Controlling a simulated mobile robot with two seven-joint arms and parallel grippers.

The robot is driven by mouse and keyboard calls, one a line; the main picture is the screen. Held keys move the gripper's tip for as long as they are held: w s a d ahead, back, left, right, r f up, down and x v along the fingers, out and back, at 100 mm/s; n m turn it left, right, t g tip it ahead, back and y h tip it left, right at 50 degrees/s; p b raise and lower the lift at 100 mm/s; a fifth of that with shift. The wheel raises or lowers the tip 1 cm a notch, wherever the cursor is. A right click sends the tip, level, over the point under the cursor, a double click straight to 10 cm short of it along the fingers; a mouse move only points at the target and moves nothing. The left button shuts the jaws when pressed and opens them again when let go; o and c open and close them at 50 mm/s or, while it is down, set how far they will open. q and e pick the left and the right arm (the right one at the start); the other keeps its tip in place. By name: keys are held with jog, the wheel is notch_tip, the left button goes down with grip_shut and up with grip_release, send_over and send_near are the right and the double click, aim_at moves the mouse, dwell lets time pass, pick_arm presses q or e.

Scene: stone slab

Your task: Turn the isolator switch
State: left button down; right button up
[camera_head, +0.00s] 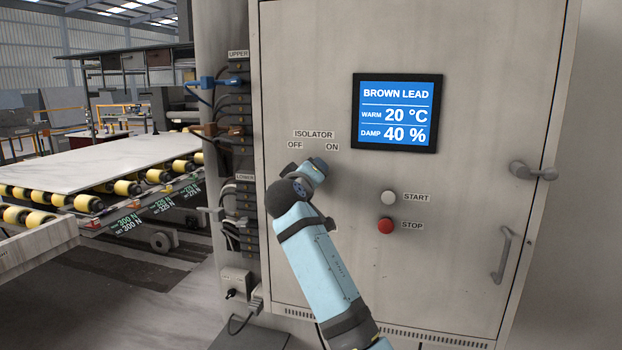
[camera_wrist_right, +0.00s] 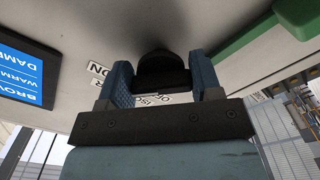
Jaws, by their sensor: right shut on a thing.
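The isolator switch shows in the right wrist view as a black knob (camera_wrist_right: 163,72) standing out from the grey cabinet door. My right gripper (camera_head: 316,168) is at the door, just below the ISOLATOR label (camera_head: 313,134) with OFF at its left and ON at its right. In the wrist view my right gripper's two blue fingers (camera_wrist_right: 164,86) are on either side of the black knob, shut on it. In the head view the gripper and wrist hide the knob. I cannot tell which way the knob points. My left gripper is not in view.
The door also carries a blue screen (camera_head: 396,112) reading BROWN LEAD, a white START button (camera_head: 388,198), a red STOP button (camera_head: 386,226) and handles at the right. Cable connectors (camera_head: 237,120) line the cabinet's left side. A stone slab (camera_head: 100,160) lies on rollers at the left.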

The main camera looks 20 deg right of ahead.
jog(key=o, duration=0.9)
jog(key=shift+b+v, duration=0.8)
jog(key=shift+v, duration=6.15)
